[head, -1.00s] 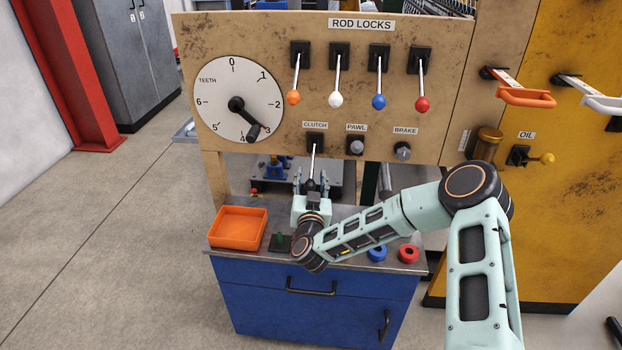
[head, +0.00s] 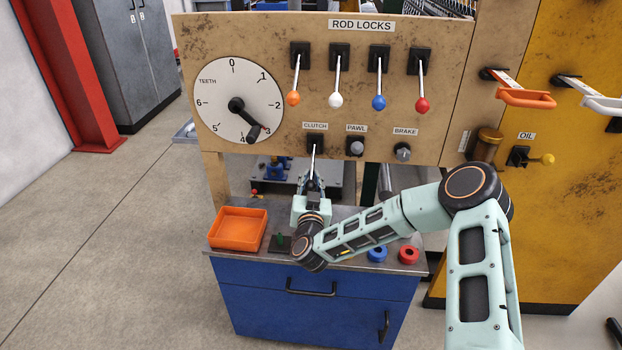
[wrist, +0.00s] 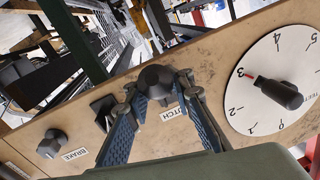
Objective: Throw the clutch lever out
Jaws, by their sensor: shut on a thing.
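The clutch lever (head: 314,158) hangs down from its black mount under the CLUTCH label on the tan panel. Its lower end is inside my gripper (head: 313,183), which is shut on it from below. In the wrist view the fingers of my gripper (wrist: 166,115) stand around the dark round knob of the clutch lever (wrist: 157,82). The lever's rod is hidden behind the knob in that view.
Above are several rod-lock levers (head: 338,85). The pawl knob (head: 356,146) and brake knob (head: 403,152) sit close to the right. The teeth dial (head: 215,105) is at left. Below, an orange tray (head: 238,228) and rings (head: 408,254) rest on the blue cabinet (head: 310,310).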

